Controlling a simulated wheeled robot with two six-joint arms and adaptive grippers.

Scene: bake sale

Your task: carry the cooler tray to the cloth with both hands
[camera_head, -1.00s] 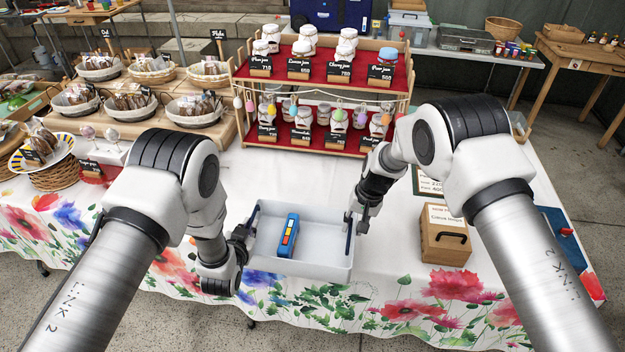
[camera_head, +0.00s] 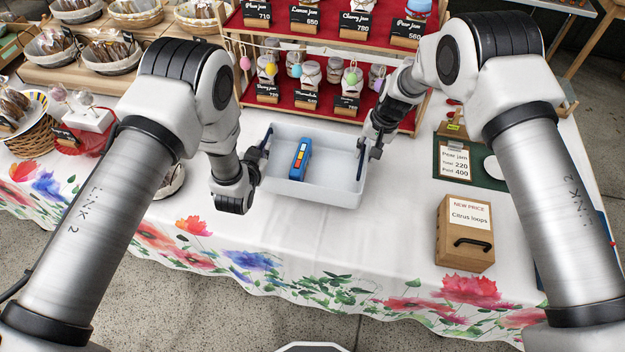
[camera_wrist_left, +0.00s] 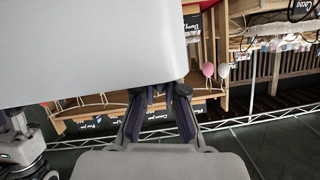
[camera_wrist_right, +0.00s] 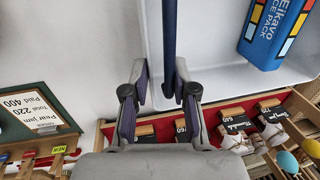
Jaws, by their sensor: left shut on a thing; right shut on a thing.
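The cooler tray (camera_head: 335,190) is a white open bin with dark blue handles at its left and right ends. A blue ice pack (camera_head: 300,159) with coloured squares lies in it. My left gripper (camera_head: 257,160) is shut on the left handle, and my right gripper (camera_head: 368,148) is shut on the right handle. The right wrist view shows the blue handle (camera_wrist_right: 169,45) between the fingers. In the left wrist view the tray wall (camera_wrist_left: 90,50) hides the grasp. The tray looks roughly level over the white floral tablecloth (camera_head: 340,245); any gap beneath is unclear.
A red-lined jam shelf (camera_head: 330,104) stands close behind the tray. A wooden box (camera_head: 465,233) stands to the right, with a price card (camera_head: 454,162) behind it. Bread baskets (camera_head: 113,55) are at the back left. The cloth in front of the tray is clear.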

